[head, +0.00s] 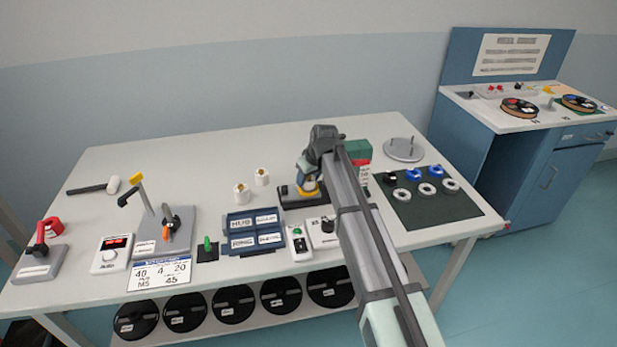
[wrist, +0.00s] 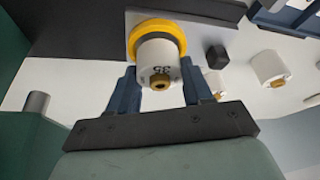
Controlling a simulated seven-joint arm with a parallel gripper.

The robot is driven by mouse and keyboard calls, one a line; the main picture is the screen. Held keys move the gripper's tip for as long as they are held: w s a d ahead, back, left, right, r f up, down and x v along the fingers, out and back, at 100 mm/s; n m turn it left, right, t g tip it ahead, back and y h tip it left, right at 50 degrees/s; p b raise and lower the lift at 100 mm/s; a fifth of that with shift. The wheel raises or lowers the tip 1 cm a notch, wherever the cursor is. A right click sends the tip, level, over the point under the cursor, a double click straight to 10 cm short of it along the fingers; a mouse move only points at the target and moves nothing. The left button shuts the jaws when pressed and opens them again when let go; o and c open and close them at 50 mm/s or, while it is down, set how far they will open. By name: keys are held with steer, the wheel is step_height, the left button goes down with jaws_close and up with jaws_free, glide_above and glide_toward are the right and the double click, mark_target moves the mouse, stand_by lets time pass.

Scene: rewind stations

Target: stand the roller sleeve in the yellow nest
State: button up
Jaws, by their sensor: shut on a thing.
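The roller sleeve (wrist: 158,62) is a white cylinder marked 35 with a brass core, seen nearly end-on in the wrist view. My gripper (wrist: 159,75) is shut on it, one blue finger on each side. I cannot tell whether the sleeve is fully seated. In the head view my gripper (head: 308,183) is over the nest (head: 309,194), and my arm hides most of the sleeve.
Two other white sleeves (head: 241,194) (head: 262,177) stand left of the nest. Blue labelled bins (head: 252,238) are in front. A green and red box (head: 358,152) stands close behind my arm. A dark mat (head: 440,212) with rings lies to the right.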

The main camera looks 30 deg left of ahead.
steer(key=shift+f, duration=0.7)
stand_by(1.1)
steer(key=o, duration=1.1)
steer(key=shift+s+d, duration=0.1)
steer(key=v, duration=1.4)
